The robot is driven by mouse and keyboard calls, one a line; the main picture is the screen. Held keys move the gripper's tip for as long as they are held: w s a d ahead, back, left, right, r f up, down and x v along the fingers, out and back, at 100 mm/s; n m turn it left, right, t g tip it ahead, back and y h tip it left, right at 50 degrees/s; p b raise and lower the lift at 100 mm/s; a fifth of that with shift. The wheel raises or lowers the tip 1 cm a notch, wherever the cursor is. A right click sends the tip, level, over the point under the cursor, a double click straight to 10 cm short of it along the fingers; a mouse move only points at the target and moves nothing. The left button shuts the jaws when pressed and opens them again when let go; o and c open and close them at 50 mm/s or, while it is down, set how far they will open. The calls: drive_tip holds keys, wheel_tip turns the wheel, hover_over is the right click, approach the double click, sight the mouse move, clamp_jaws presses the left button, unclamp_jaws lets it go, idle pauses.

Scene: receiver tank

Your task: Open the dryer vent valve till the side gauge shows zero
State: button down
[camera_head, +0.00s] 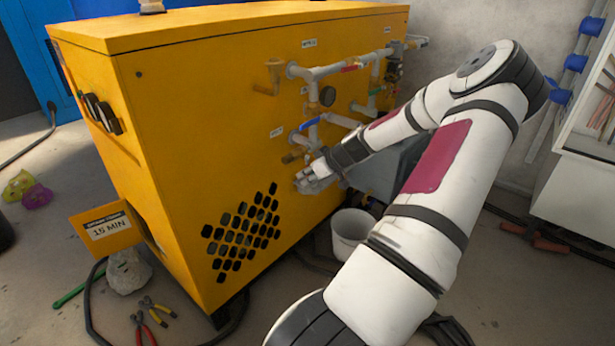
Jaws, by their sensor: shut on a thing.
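A yellow machine cabinet (200,130) carries grey pipework (325,70) on its side. A small round dark gauge (327,96) sits on the pipework; its face and needle are too small to read. A valve with a blue lever (310,123) is below the gauge, and a small brass fitting (291,158) is lower still. My gripper (309,184) is at the cabinet side, just below and right of the brass fitting. It is shut on a small part there, seemingly a valve handle, which the fingers mostly hide. I cannot read which label belongs to it.
A white bucket (350,232) stands on the floor below my gripper. A red-handled valve (351,68) and a brass valve (272,78) are higher on the pipes.

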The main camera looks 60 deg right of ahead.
drive_tip(key=c, duration=1.6)
unclamp_jaws()
drive_tip(key=shift+d, duration=0.1)
drive_tip(key=v, duration=1.2)
drive_tip(key=shift+w, duration=0.1)
